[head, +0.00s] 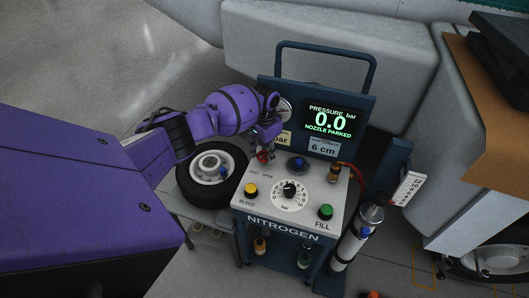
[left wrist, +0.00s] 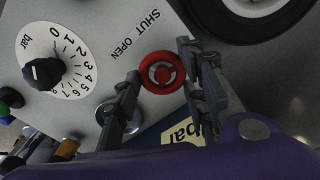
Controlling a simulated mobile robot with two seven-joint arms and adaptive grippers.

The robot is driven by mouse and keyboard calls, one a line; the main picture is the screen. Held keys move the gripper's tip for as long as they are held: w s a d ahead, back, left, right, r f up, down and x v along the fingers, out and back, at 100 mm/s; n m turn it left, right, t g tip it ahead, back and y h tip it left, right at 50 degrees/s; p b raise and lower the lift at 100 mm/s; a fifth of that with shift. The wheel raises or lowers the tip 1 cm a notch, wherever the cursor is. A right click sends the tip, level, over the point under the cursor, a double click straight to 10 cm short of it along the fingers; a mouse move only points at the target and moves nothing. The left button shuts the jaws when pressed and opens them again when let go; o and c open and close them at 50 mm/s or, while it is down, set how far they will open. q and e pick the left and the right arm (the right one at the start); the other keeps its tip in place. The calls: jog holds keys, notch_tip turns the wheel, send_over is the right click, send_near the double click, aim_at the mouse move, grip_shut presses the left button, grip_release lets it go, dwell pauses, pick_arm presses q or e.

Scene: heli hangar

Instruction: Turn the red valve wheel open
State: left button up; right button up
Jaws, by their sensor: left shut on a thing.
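The red valve wheel (left wrist: 162,72) is a small round wheel on the panel of the nitrogen cart, beside the printed words SHUT and OPEN. In the head view the wheel (head: 262,158) shows only partly beneath my gripper. My left gripper (head: 263,145) reaches down to it from above. In the left wrist view the fingers of my left gripper (left wrist: 159,64) stand on both sides of the wheel and are shut on its rim. My right gripper is not in view.
The cart panel (head: 243,209) carries a pressure dial (head: 289,189), a yellow BLEED button (head: 251,190), a green FILL button (head: 325,212) and a blue-topped fitting (head: 297,163). The display (head: 329,121) reads 0.0 bar, nozzle parked. A wheel with a tyre (head: 187,184) lies left of the cart.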

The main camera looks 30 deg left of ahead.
aim_at(265, 155)
pick_arm(q)
jog(key=shift+s+d+f, duration=0.2)
jog(key=o, duration=1.1)
jog(key=shift+w+a+r, duration=0.1)
jog(key=shift+w+r, duration=0.05)
jog(key=shift+r, duration=0.2)
notch_tip(265, 155, up, 12)
jog(key=shift+f, duration=0.2)
